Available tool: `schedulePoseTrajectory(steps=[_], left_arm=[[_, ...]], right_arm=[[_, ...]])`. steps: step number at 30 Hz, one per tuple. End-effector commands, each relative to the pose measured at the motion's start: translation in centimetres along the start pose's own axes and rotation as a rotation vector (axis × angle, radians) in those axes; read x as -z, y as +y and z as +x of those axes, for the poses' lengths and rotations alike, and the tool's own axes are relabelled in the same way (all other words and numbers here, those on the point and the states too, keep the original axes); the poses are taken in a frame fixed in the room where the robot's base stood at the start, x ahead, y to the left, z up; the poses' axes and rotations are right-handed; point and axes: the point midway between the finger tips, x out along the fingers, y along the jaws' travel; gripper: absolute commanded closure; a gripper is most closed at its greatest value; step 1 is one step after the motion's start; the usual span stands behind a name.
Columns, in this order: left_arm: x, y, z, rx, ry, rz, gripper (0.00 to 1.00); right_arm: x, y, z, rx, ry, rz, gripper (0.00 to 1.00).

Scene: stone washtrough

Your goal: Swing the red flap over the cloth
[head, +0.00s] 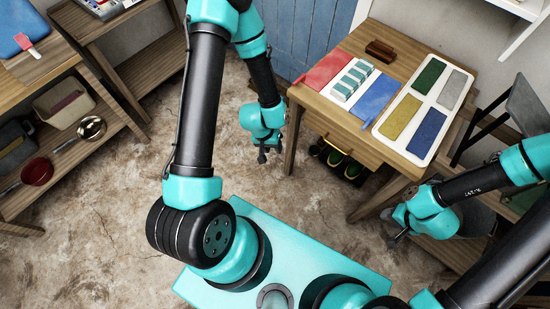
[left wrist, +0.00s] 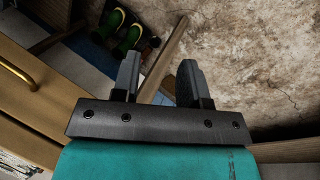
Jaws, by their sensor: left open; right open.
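The red flap (head: 328,69) lies flat on the wooden table (head: 340,121), spread out to the left of a white middle panel. The cloth (head: 353,80), striped teal and white, lies on that panel. A blue flap (head: 375,98) lies spread on the right side of it. My left gripper (head: 262,157) hangs in front of the table's left side, below its top and apart from the flap. It is open and empty, with both fingers showing in the left wrist view (left wrist: 158,78). My right gripper (head: 393,242) is low by the table's front right, open; its fingertips are small in view.
A brown block (head: 380,50) stands at the back of the table. A white tray with green, grey, yellow and blue panels (head: 440,148) fills the right side. Green boots (head: 338,160) sit under the table. Shelves (head: 70,140) stand at left, with bare floor between.

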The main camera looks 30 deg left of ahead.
Motion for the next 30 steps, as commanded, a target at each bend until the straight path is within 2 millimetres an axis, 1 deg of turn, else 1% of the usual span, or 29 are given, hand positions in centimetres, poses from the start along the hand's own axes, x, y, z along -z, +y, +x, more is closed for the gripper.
schedulePoseTrajectory(steps=[1,3,6,10,17,26,30], left_arm=[[-0.9,0.2,0.1,-0.001,-0.003,0.018,0.60],[-1.9,0.4,0.3,-0.003,-0.002,0.042,0.60],[-3.1,0.8,0.4,-0.009,0.002,0.071,0.60],[-4.2,1.1,0.4,-0.015,0.004,0.097,0.60],[-4.6,1.2,0.4,-0.019,0.007,0.107,0.60],[-4.6,1.2,0.4,-0.018,0.007,0.106,0.60],[-4.1,1.1,0.3,-0.018,-0.001,0.103,0.60]], right_arm=[[0.0,0.0,0.0,0.000,0.000,0.000,0.60],[0.0,0.0,0.0,0.000,0.000,0.000,0.60],[0.0,0.0,0.0,0.000,0.000,0.000,0.60],[0.0,0.0,0.0,0.000,0.000,0.000,0.60],[0.0,0.0,0.0,0.000,0.000,0.000,0.60],[0.0,0.0,0.0,0.000,0.000,0.000,0.60],[0.0,0.0,0.0,0.000,0.000,0.000,0.60]])
